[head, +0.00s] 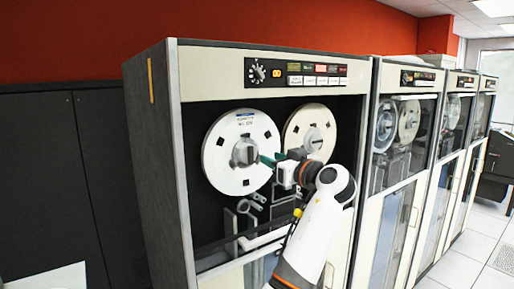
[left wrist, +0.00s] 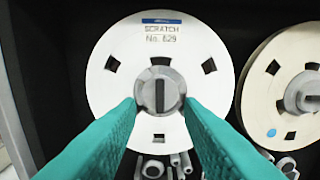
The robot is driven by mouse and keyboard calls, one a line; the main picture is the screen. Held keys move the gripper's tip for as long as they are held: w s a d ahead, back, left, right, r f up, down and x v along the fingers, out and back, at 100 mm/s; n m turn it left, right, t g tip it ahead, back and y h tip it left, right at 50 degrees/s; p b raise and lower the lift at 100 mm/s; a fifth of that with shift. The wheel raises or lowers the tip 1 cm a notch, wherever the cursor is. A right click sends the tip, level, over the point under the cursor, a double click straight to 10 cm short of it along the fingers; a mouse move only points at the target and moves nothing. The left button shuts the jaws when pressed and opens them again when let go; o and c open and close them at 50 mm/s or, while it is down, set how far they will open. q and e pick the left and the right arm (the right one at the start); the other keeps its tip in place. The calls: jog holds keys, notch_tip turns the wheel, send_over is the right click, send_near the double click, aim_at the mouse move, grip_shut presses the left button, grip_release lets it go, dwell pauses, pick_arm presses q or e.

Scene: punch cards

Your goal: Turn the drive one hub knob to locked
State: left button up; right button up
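The grey round hub knob (head: 243,152) is at the centre of the white left reel (head: 222,171) on the nearest tape drive. In the left wrist view, the hub knob (left wrist: 160,90) has an upright dark bar across its face. My left gripper (head: 268,161) has teal fingers and is just right of the knob in the head view. In the left wrist view, the left gripper (left wrist: 158,105) is open, with one fingertip on each side of the knob's lower part. I cannot tell whether they touch it. My right gripper is not in view.
A second reel (head: 310,133) with its own hub sits close on the right. Rollers and guides (left wrist: 165,165) lie below the reels. A control panel (head: 295,74) is above. More tape drives (head: 408,120) stand to the right, with open floor (head: 465,262) before them.

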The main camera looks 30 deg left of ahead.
aim_at(252, 151)
pick_arm(q)
jog(key=p+x, duration=0.3)
jog(key=x, duration=0.5)
jog(key=shift+w+a+f+p, duration=0.1)
jog(key=shift+w+a+p, duration=0.1)
jog(key=shift+a+p, duration=0.2)
grip_shut()
